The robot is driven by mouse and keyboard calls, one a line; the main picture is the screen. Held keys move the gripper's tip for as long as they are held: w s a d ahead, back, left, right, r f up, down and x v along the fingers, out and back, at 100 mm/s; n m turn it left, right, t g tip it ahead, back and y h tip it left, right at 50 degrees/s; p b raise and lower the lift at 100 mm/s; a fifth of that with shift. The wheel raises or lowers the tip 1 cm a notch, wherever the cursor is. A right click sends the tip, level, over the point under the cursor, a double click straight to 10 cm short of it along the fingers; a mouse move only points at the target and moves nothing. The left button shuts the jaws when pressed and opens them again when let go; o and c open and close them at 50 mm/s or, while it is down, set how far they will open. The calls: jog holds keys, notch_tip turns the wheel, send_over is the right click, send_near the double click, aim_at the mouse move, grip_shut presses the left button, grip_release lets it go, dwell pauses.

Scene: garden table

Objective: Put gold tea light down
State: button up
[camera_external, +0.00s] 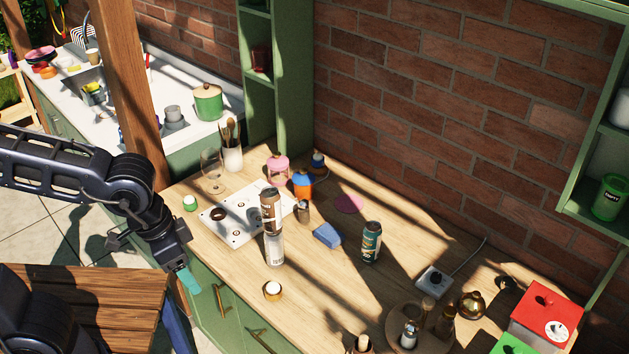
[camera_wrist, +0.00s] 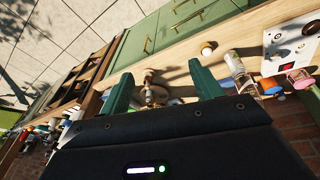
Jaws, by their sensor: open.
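The gold tea light (camera_external: 272,291), a small white candle in a gold cup, stands upright on the wooden counter (camera_external: 300,300) near its front edge. It also shows in the wrist view (camera_wrist: 207,49) above the right finger, apart from it. My gripper (camera_external: 188,280) is left of the tea light, off the counter's front edge by the green cabinets. In the wrist view its two green fingers are spread wide and hold nothing. Brass items on the counter show far beyond the gap between them.
A tall can and clear bottle (camera_external: 272,228) stand behind the tea light, with a dark green can (camera_external: 370,242) and blue sponge (camera_external: 327,235) to the right. A round wooden tray (camera_external: 400,322) holds bottles. Bare counter lies around the tea light. A slatted wooden table (camera_external: 90,310) is at lower left.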

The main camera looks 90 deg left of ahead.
jog(key=s+d+r+m+t, duration=0.1)
jog(key=s+d+m, duration=0.4)
jog(key=s, duration=0.6)
jog(key=shift+d+r+t, duration=0.3)
jog(key=shift+d+r, duration=0.3)
jog(key=shift+r, duration=0.2)
